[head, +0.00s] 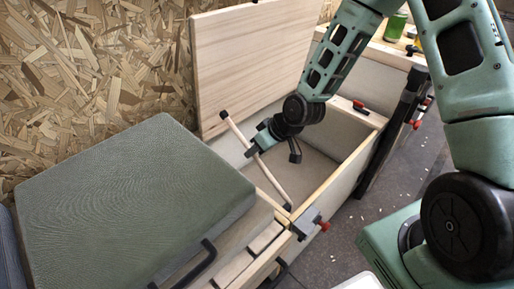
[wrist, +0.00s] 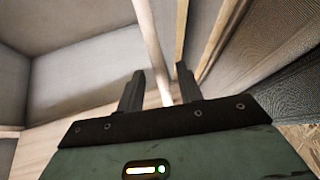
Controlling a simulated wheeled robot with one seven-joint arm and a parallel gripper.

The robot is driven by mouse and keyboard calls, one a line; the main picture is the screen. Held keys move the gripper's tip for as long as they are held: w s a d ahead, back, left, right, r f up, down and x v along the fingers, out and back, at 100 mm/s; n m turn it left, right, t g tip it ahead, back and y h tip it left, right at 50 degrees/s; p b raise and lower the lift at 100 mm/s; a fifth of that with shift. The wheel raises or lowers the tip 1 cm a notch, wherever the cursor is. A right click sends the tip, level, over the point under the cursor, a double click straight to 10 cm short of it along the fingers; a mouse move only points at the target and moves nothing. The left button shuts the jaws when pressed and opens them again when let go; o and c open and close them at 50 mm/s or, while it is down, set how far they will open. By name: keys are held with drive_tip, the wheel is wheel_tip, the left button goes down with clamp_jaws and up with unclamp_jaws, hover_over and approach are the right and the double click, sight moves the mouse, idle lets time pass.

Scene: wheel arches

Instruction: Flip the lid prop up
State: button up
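The lid (head: 250,55) is a pale wooden panel standing raised over the open bench box (head: 330,132). The lid prop (head: 273,178) is a thin pale stick with dark ends. It slants up from the box's near rim toward the lid's lower part; I cannot tell whether its upper end touches the lid. My gripper (head: 252,147) is over the box opening at the prop's middle. In the wrist view the prop (wrist: 150,45) runs between the two separated fingers (wrist: 160,88), with gaps showing beside it. The gripper is open around the prop.
A grey-green cushion (head: 130,200) covers the closed section at left. Red-handled clamps (head: 312,224) sit on the front edge. A red and black tool (head: 360,107) lies on the box's right ledge. A green can (head: 395,25) stands behind. A chipboard wall (head: 100,70) closes the left back.

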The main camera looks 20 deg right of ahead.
drive_tip(key=p+v, duration=0.7)
drive_tip(key=v, duration=1)
drive_tip(key=shift+r, duration=0.2)
drive_tip(key=s+a+r+n+g+h, duration=0.1)
drive_tip(key=s+a+r+g+h, duration=0.15)
drive_tip(key=s+a+r, duration=0.6)
drive_tip(key=s+a+r+n+g+h, duration=0.2)
drive_tip(key=s+a+r+g, duration=0.3)
drive_tip(key=s, duration=0.7)
wheel_tip(320, 180, up, 22)
drive_tip(key=t+p, duration=0.2)
drive_tip(key=p, duration=2.1)
drive_tip(key=shift+a+f+m+p, duration=0.2)
drive_tip(key=shift+m+p, duration=0.1)
drive_tip(key=shift+p, duration=0.1)
